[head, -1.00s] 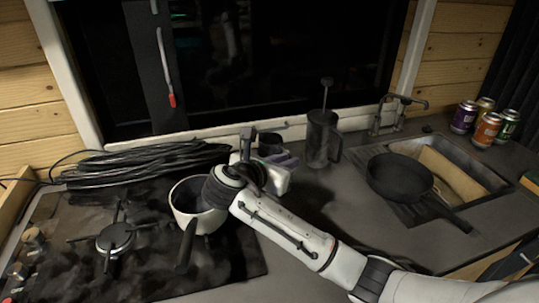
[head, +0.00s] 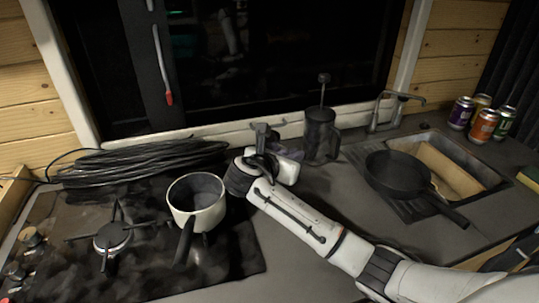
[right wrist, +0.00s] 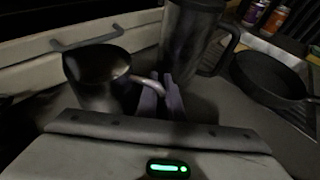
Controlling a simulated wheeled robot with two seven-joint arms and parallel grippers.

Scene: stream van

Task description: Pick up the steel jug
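The steel jug (right wrist: 95,75) is a dark grey metal cup with a loop handle. It stands at left of centre in the right wrist view. In the head view it is mostly hidden behind my right gripper (head: 290,158). In the right wrist view the two fingers of my right gripper (right wrist: 161,97) are close together at the outer end of the jug's handle. The handle reaches in at the fingers, but I cannot tell whether they are shut on it. My left gripper is in neither view.
A tall dark plunger pot (head: 320,136) stands just behind and right of the gripper. A white saucepan (head: 196,203) sits on the hob to the left. A black frying pan (head: 397,174) lies by the sink at right.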

